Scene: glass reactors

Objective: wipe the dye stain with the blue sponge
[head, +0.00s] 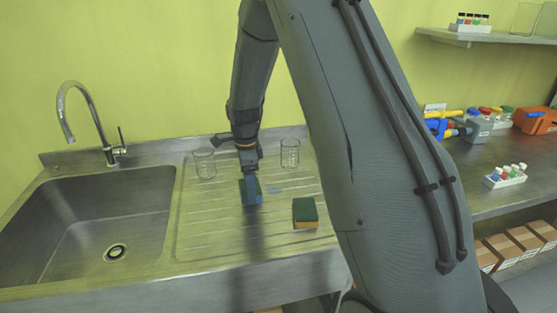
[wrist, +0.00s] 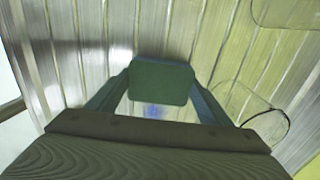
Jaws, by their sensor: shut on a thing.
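The blue sponge (head: 250,195), with a dark green top, is at the drainboard (head: 215,225) of the steel sink. My gripper (head: 249,175) is shut on it from above; whether its underside touches the board I cannot tell. In the wrist view the sponge's green face (wrist: 161,82) sits between the two fingers (wrist: 158,95). The dye stain (head: 275,191) is a faint blue patch on the drainboard just right of the sponge. In the wrist view a blue patch (wrist: 155,111) shows between the fingers, below the sponge.
A yellow sponge with a green top (head: 305,213) lies right of the stain. Two glass beakers (head: 204,163) (head: 290,154) stand at the back of the drainboard. The sink basin (head: 90,220) with a tap (head: 85,110) is at left. The front-left drainboard is clear.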

